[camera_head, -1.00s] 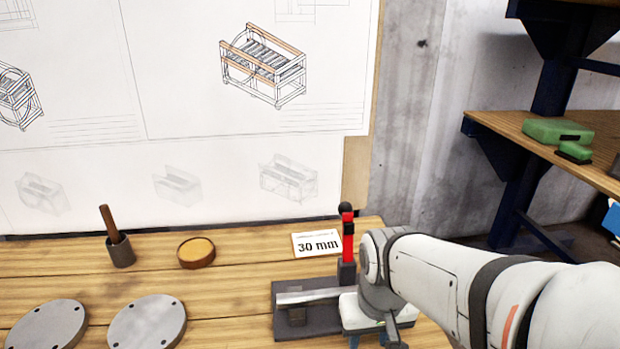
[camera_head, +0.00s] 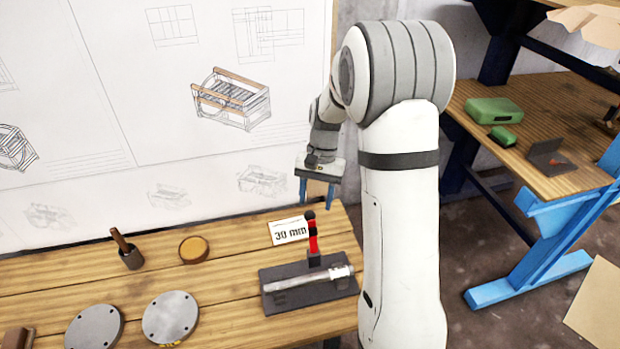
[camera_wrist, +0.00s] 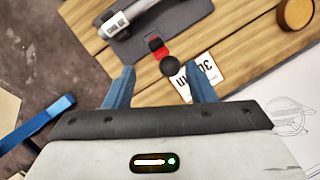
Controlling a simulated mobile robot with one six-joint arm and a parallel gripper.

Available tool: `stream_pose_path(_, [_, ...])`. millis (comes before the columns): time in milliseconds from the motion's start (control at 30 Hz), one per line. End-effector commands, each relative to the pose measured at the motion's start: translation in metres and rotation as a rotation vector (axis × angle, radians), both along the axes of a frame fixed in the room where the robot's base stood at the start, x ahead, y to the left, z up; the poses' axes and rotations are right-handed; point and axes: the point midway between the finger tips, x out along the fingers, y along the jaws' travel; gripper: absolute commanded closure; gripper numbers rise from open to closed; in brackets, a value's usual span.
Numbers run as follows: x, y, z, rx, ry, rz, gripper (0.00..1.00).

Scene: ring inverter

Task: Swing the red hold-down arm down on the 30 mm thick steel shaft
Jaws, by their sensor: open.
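The steel shaft (camera_head: 300,281) lies across a dark fixture base (camera_head: 284,303) near the front right of the bench. The red hold-down arm (camera_head: 312,240) stands upright behind the shaft, with a black knob on top. A card (camera_head: 288,231) reading "30 mm" lies behind it. In the wrist view, the red arm (camera_wrist: 159,51) is seen from above with its black knob (camera_wrist: 169,66), and the shaft (camera_wrist: 130,16) lies beyond. My gripper (camera_head: 316,204) is open and empty, above and behind the red arm, apart from it. Its blue fingers (camera_wrist: 161,80) show in the wrist view.
Two grey discs (camera_head: 170,318) lie at the front left. A drawing board rises behind. A shelf with green boxes (camera_head: 494,111) is at the right.

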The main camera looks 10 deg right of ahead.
Motion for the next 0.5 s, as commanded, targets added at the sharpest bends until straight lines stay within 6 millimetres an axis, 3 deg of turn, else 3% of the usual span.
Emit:
stream_pose_path(33, [0.009, -0.002, 0.018, 0.007, 0.025, -0.024, 0.5])
stream_pose_path(167, [0.025, -0.006, 0.02, 0.018, 0.067, -0.073, 0.5])
stream_pose_path(333, [0.035, -0.008, 0.018, 0.026, 0.095, -0.108, 0.5])
stream_pose_path(500, [0.033, -0.006, 0.004, 0.028, 0.102, -0.114, 0.5])
